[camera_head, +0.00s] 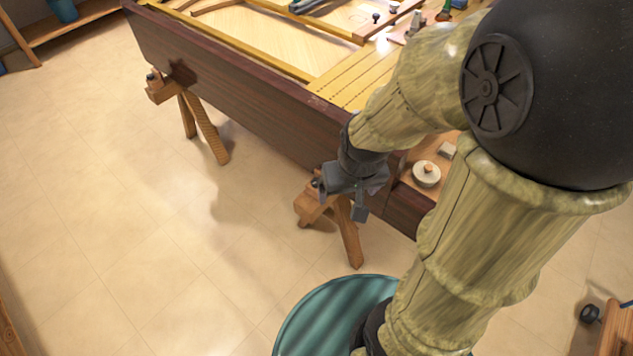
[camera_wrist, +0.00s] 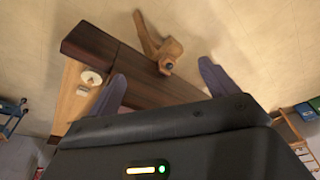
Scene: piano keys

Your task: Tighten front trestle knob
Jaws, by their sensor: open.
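The nearer wooden trestle (camera_head: 345,232) stands under the near end of the dark piano case (camera_head: 240,82). A small dark knob (camera_wrist: 169,66) shows on the end of its beam (camera_wrist: 166,50) in the wrist view. In the head view the knob (camera_head: 316,183) is small and partly crowded by my gripper (camera_head: 343,203). My gripper is open and empty, just above and beside the beam end. In the wrist view its two fingers (camera_wrist: 163,84) are spread, with the knob beyond and between them, apart from both.
A second trestle (camera_head: 203,125) with a dark knob (camera_head: 150,77) supports the far end. A round pale disc (camera_head: 427,174) and small block (camera_head: 446,149) lie on the wooden top near my arm. Tiled floor (camera_head: 130,230) left of the case is clear.

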